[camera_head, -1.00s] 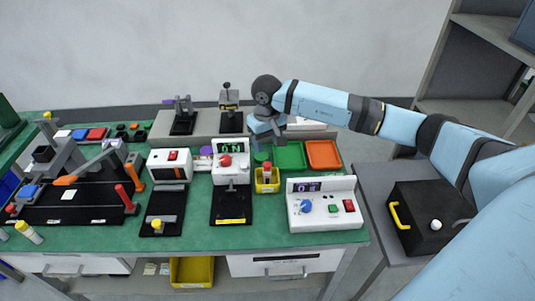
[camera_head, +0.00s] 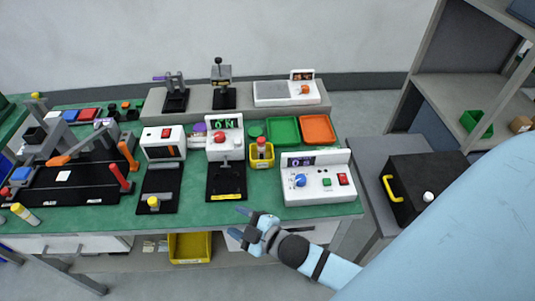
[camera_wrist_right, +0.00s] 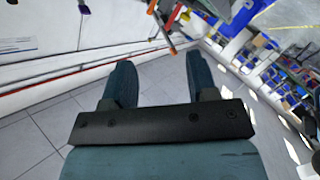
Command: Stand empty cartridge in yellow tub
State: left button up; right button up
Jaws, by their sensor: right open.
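The small yellow tub (camera_head: 262,162) stands on the green bench mat, left of the white box with the blue knob. A cartridge with a red top (camera_head: 262,144) stands upright in it; its lower part is hidden by the tub wall. My right gripper (camera_head: 240,222) is at the bench's front edge, below and apart from the tub. In the right wrist view its two fingers (camera_wrist_right: 160,78) are spread, with nothing between them. My left gripper is not in view.
A green tray (camera_head: 283,130) and an orange tray (camera_head: 317,129) lie behind the tub. A white control box (camera_head: 315,190) stands to its right and a white press unit (camera_head: 225,150) to its left. A yellow bin (camera_head: 190,247) sits under the bench.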

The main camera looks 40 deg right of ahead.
jog(key=s+d+f+m+g+h, duration=0.2)
jog(key=s+f+m+g, duration=0.2)
jog(key=s+f+m, duration=0.4)
jog(key=shift+s+f+m, duration=0.15)
jog(key=shift+s+m, duration=0.35)
notch_tip(320, 180, up, 9)
jog(key=p, duration=1)
jog(key=shift+s+d, duration=0.15)
jog(key=shift+d, duration=0.15)
jog(key=shift+a+r, duration=0.1)
jog(key=shift+r, duration=0.35)
